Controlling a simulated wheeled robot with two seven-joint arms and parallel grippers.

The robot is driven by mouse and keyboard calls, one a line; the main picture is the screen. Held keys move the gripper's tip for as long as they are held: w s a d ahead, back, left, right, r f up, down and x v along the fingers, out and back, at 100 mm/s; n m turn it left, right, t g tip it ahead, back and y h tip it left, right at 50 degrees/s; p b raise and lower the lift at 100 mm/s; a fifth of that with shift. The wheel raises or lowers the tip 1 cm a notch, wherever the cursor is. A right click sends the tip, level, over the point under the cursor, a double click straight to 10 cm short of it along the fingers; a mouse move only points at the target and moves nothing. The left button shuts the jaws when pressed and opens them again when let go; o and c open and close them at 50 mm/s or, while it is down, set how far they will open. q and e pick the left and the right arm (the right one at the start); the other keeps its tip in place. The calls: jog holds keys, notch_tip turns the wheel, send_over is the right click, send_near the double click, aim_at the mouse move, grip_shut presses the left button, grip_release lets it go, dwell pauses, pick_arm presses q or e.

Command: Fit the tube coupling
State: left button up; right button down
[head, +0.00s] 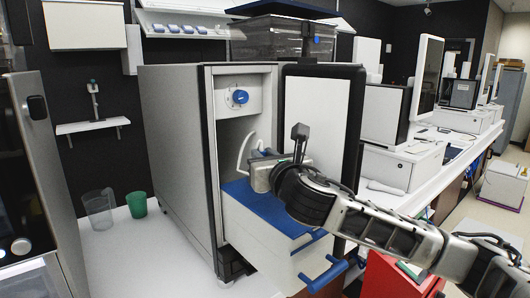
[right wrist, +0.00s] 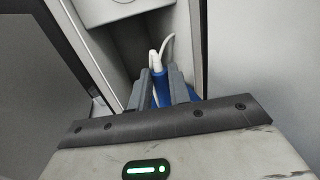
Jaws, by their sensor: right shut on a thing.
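My right gripper (head: 262,158) reaches into the open bay of the grey machine (head: 172,130); in the right wrist view its two fingers (right wrist: 160,88) are shut on a blue tube coupling (right wrist: 161,98). A white tube (right wrist: 157,59) runs up from the coupling and bends. In the head view the tube (head: 242,152) curves inside the bay, and a little of the blue shows beside the gripper. The white panel with a blue knob (head: 240,97) is above. The port where the coupling fits cannot be made out. My left gripper is not in view.
The machine's door (head: 318,118) stands open just right of my wrist. A white drawer with a blue top (head: 262,205) is pulled out below my arm. A clear cup (head: 99,208) and a green cup (head: 137,204) stand on the counter at left.

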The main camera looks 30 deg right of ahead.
jog(key=shift+f, duration=0.45)
jog(key=shift+r, duration=0.1)
jog(key=shift+p, duration=0.3)
dwell(0.3)
jog(key=shift+p, duration=0.35)
jog(key=shift+f, duration=0.25)
